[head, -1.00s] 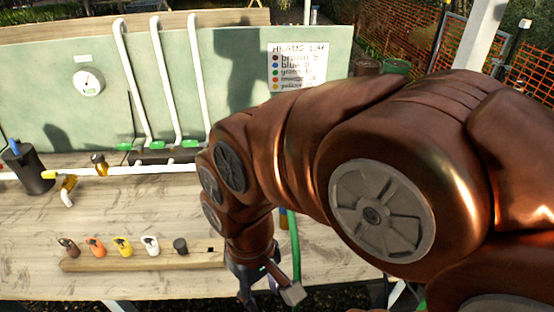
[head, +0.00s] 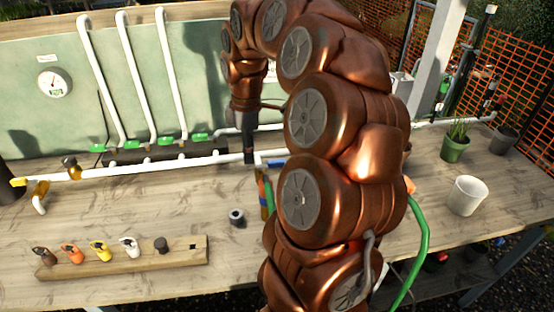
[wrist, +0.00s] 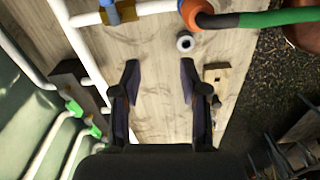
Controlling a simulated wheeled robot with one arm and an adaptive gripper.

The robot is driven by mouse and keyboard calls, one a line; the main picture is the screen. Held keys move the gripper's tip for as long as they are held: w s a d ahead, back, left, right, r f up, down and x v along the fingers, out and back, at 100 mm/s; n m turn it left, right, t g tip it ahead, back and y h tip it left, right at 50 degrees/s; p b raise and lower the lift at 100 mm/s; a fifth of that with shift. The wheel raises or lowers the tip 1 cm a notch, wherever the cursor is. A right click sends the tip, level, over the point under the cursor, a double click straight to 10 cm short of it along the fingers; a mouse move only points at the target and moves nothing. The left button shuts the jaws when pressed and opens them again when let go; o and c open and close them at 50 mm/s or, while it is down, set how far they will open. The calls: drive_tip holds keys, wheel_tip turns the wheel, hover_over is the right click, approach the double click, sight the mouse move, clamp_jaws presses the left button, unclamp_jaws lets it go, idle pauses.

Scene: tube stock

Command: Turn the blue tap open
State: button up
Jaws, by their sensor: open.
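The blue tap (head: 276,163) sits on the white pipe, just right of the end of my arm in the head view. My arm hides part of it there. In the wrist view the blue tap (wrist: 109,14) shows at the top edge, with its brass-coloured body on the white pipe. My gripper (wrist: 160,68) is open and empty, its dark fingers spread above bare bench top. The tap lies beyond the left fingertip, apart from it.
A small ring-shaped fitting (head: 236,216) stands on the bench. A wooden rack (head: 120,258) holds several coloured handles at the front left. An orange-ended green hose (wrist: 255,18) lies near the tap. A white cup (head: 467,195) and potted plant (head: 455,145) stand at right.

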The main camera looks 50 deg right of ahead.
drive_tip(key=n, duration=0.1)
hover_over(277, 160)
wheel_tip(277, 160, down, 2)
drive_tip(key=shift+a+f+p, duration=0.1)
drive_tip(key=shift+f+p, duration=0.95)
drive_tip(key=shift+f, duration=2.8)
clamp_jaws()
